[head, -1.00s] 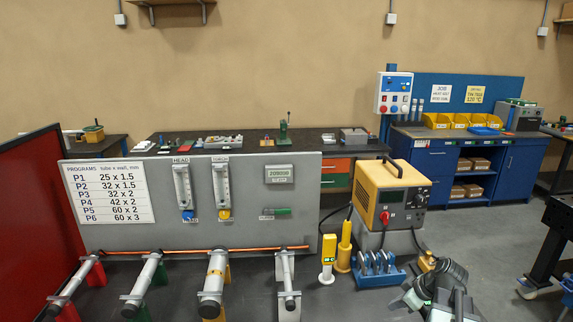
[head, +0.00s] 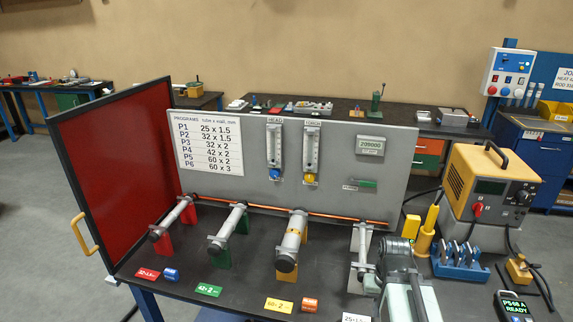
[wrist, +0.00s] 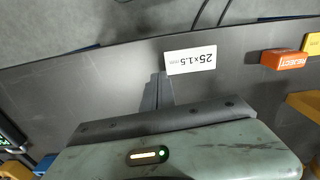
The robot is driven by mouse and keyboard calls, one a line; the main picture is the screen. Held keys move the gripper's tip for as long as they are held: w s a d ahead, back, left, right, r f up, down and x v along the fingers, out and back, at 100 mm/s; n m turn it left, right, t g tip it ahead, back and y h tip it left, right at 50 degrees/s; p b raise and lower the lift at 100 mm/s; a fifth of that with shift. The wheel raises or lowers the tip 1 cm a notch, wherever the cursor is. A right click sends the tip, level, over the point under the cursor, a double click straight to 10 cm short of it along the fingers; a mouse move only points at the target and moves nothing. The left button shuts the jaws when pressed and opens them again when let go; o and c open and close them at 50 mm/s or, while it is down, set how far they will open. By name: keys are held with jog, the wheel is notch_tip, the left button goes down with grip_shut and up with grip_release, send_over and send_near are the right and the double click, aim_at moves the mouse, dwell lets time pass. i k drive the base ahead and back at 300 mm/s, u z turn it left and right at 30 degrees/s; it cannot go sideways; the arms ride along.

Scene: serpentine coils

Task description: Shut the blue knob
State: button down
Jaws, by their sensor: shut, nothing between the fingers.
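The blue knob (head: 274,175) sits at the foot of the HEAD flow tube (head: 274,148) on the upright grey panel (head: 235,190). It is small in the head view, so its turned position cannot be read. A yellow knob (head: 309,177) is to its right, under the TORCH tube (head: 311,148). My gripper (wrist: 158,92) is shut and empty in the wrist view, over the dark bench top beside the 25 x 1.5 label. In the head view my arm is at the lower right of the panel, well apart from the blue knob. The knob is not in the wrist view.
Several tubes on coloured stands (head: 291,240) project forward below the panel. A red screen (head: 120,165) stands at the left. The yellow power unit (head: 490,185) and blue clamp rack (head: 460,262) are at the right. Coloured label blocks lie along the front edge.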

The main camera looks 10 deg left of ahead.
aim_at(275, 173)
jog(key=u, duration=1.65)
jog(key=i, duration=0.8)
jog(key=u, duration=1.1)
